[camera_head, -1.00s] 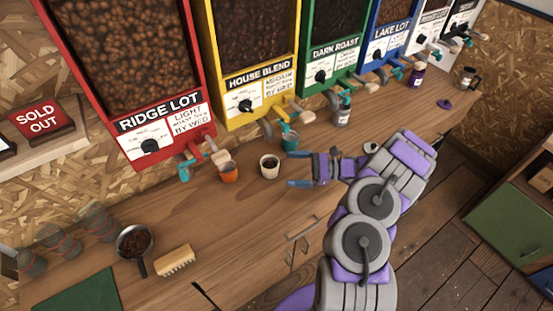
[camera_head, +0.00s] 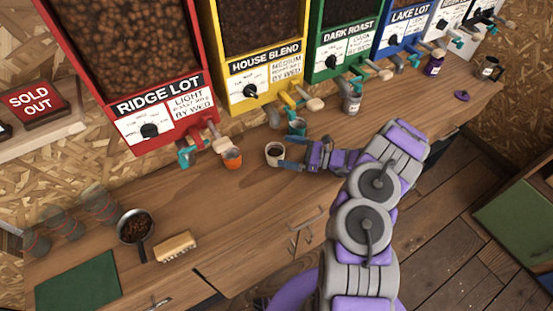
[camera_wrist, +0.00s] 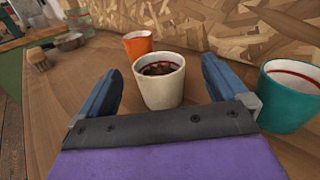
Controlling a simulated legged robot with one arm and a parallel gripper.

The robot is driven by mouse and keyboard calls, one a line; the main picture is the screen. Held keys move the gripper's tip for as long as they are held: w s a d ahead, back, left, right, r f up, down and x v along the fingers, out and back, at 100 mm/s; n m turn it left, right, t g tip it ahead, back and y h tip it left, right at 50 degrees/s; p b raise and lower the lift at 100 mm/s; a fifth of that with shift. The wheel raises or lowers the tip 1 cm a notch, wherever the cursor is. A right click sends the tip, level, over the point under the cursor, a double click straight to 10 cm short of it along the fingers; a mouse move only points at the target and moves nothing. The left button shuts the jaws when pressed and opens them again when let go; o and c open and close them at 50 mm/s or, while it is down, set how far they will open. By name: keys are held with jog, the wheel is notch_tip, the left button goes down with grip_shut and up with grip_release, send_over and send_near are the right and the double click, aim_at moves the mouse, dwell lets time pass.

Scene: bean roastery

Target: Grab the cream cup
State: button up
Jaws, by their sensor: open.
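The cream cup (camera_head: 274,155) stands upright on the wooden counter, with dark beans inside. In the wrist view the cream cup (camera_wrist: 160,82) sits between the two blue fingers, near their tips, with a visible gap on each side. My gripper (camera_head: 282,152) reaches in from the right at about cup height. In the wrist view my gripper (camera_wrist: 162,80) is open and holds nothing. In the head view a finger hides a little of the cup's right side.
An orange cup (camera_head: 232,158) stands to the left, and a teal cup (camera_head: 296,128) behind. In the wrist view the teal cup (camera_wrist: 288,98) is close to the right finger. Dispensers with taps line the back. A pan (camera_head: 135,226) and a brush (camera_head: 175,246) lie at left.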

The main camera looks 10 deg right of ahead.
aim_at(267, 148)
jog(key=shift+w+a, duration=0.25)
jog(key=shift+a, duration=0.15)
jog(key=x, duration=0.4)
jog(key=f+b+x, duration=0.1)
jog(key=x, duration=0.1)
jog(key=shift+s+a, duration=0.15)
jog(key=shift+a, duration=0.2)
jog(key=shift+d+r, duration=0.1)
jog(key=shift+d, duration=0.55)
jog(key=shift+c, duration=0.5)
jog(key=shift+a, duration=0.55)
jog(key=c, duration=0.7)
jog(key=shift+d, duration=0.1)
jog(key=c, duration=0.3)
jog(key=shift+d, duration=0.3)
jog(key=shift+c, duration=0.6)
